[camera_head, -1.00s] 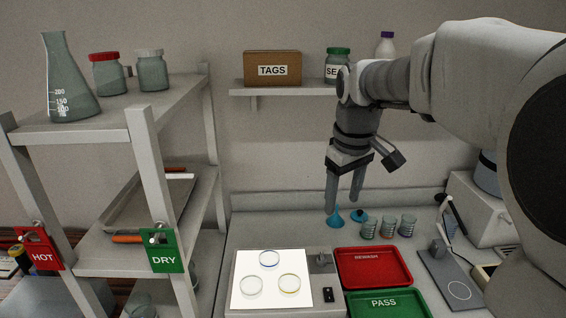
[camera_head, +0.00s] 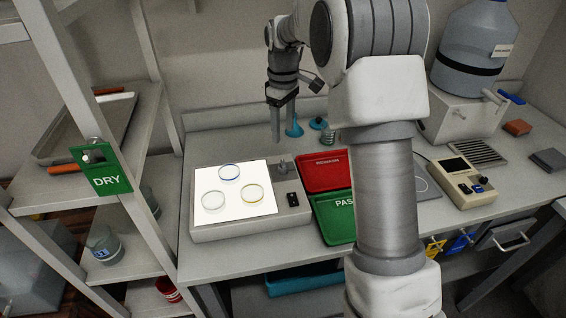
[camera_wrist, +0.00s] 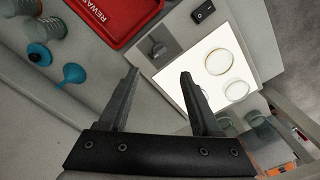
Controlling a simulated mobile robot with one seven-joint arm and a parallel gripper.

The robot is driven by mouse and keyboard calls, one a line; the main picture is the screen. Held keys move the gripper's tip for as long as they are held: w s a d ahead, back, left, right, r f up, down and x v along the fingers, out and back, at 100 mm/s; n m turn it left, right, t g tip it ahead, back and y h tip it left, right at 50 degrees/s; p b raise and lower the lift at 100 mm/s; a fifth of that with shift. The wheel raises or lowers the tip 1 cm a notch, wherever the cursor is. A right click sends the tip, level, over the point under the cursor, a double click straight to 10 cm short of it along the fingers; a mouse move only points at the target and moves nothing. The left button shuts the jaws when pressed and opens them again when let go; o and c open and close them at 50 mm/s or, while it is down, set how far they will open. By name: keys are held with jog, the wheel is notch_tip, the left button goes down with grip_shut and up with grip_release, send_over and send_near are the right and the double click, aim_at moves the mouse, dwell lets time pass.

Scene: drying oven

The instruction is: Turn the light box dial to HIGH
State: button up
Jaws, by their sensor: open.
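The light box (camera_head: 243,225) stands on the bench with its white panel lit and petri dishes on it. Its dial (camera_head: 282,167) is a small grey knob near the back right corner, beside the panel; the dial (camera_wrist: 157,47) also shows in the wrist view. I cannot read its setting. A black rocker switch (camera_head: 292,199) sits in front of the dial. My gripper (camera_head: 275,137) points down above and behind the dial, apart from it. In the wrist view my gripper (camera_wrist: 159,72) has its fingers spread with nothing between them, and the dial lies beyond the fingertips.
The red REWASH tray (camera_head: 322,168) and green PASS tray (camera_head: 333,216) lie right of the light box. Blue funnels (camera_head: 294,128) and a beaker (camera_head: 328,137) stand behind. A rack with a green DRY tag (camera_head: 107,175) is at left.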

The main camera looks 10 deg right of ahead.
aim_at(283, 163)
notch_tip(283, 163, down, 12)
jog(key=shift+r+b, duration=0.1)
jog(key=shift+b, duration=0.3)
jog(key=shift+c, duration=0.2)
grip_shut()
